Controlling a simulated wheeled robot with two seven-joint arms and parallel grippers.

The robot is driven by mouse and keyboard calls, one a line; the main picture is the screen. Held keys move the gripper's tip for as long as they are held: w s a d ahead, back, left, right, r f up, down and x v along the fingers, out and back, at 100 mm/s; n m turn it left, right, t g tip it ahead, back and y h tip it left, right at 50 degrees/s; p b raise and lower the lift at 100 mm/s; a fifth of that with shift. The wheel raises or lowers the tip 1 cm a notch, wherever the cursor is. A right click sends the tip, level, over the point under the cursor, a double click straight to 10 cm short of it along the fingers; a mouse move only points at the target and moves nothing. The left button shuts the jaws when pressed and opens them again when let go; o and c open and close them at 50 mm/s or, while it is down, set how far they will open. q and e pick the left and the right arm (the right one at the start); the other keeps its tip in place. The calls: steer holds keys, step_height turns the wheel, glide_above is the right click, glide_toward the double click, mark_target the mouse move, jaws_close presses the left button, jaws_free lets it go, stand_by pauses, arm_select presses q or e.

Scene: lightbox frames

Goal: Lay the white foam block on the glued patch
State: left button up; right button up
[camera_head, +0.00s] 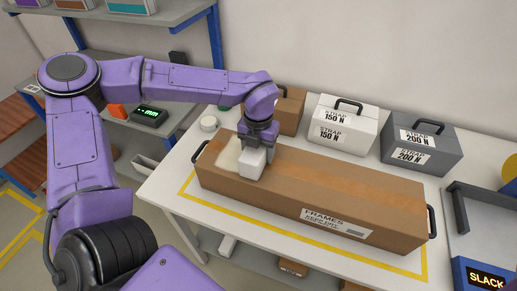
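The white foam block (251,163) is at the left part of the long brown cardboard box (325,190). My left gripper (262,137) is above it, with its fingers closed about the block's upper part. The glued patch (229,153) is a pale cream area on the box top near its left end. The block overlaps the patch's right side in the picture and hides part of it. I cannot tell whether the block touches the box top or hangs just above it. My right gripper is out of view.
The box lies inside a yellow outline on the white table (160,186). Behind it stand a small brown box (289,108), a white strap case (340,128) and a grey one (422,148). A "SLACK" display (485,278) is at the lower right.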

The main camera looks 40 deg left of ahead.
arm_select(q)
steer(key=shift+s+d, duration=0.1)
steer(key=shift+s, duration=0.05)
steer(key=o, duration=1)
steer(key=shift+f, duration=0.1)
steer(key=shift+o, duration=0.2)
steer(key=shift+r, duration=0.35)
step_height(320, 180, up, 11)
steer(key=shift+f+b, duration=0.15)
steer(key=shift+b, duration=0.7)
steer(key=shift+r, duration=0.55)
